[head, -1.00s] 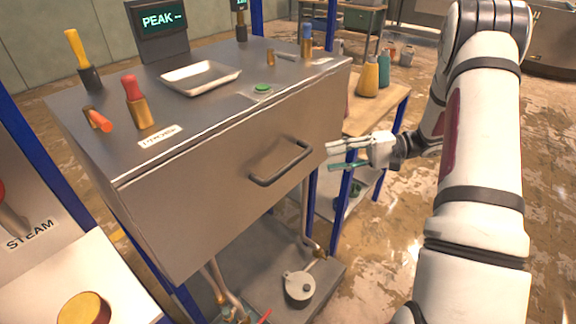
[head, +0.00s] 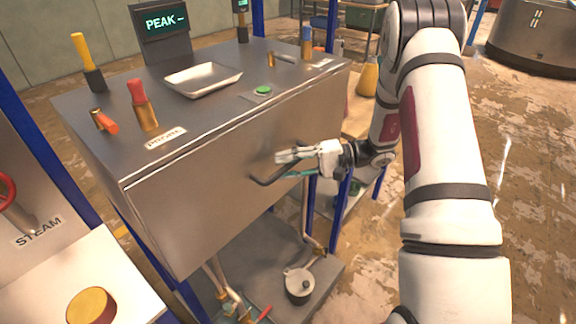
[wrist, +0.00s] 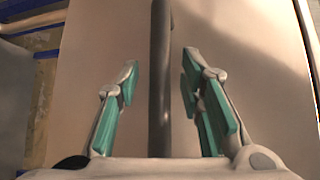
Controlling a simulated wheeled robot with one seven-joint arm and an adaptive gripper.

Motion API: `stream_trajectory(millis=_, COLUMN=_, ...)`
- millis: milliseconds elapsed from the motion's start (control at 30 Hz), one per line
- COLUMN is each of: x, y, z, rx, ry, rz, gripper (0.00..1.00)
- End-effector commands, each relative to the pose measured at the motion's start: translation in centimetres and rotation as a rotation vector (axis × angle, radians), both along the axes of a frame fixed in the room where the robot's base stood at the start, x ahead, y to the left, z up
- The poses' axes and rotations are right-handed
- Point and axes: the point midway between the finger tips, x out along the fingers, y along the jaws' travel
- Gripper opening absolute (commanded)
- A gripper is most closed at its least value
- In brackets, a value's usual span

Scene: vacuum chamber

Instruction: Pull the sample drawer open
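The sample drawer is the broad metal front (head: 220,190) of the steel cabinet, flush with the cabinet in the head view. Its dark bar handle (head: 265,182) is partly hidden behind my gripper (head: 282,165). In the wrist view the handle (wrist: 160,70) runs upright between the two teal-padded fingers of my gripper (wrist: 160,85). The fingers are open, with a gap on each side of the bar, and neither pad touches it.
On the cabinet top (head: 215,110) stand a shallow metal tray (head: 203,79), a green button (head: 263,90), a PEAK display (head: 163,22) and several coloured-handled tools. A blue post (head: 343,205) and a side bench lie right of the drawer. Pipes and a pot (head: 299,284) are below.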

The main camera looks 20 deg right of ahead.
Motion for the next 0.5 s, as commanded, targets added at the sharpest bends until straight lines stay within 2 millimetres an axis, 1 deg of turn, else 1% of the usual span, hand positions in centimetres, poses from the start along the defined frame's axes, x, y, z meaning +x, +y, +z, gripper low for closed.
stream_trajectory(millis=100, x=-0.01, y=0.00, z=-0.01, rx=0.000, ry=0.000, rz=0.000, gripper=0.35)
stream_trajectory(millis=167, x=-0.01, y=-0.01, z=0.00, rx=0.000, ry=0.000, rz=0.000, gripper=0.21)
stream_trajectory(millis=200, x=-0.01, y=-0.01, z=0.00, rx=0.000, ry=0.000, rz=0.000, gripper=0.12)
stream_trajectory(millis=267, x=-0.01, y=-0.02, z=0.00, rx=0.000, ry=0.000, rz=0.001, gripper=0.00)
stream_trajectory(millis=500, x=-0.05, y=-0.05, z=0.00, rx=-0.001, ry=0.000, rz=0.000, gripper=0.00)
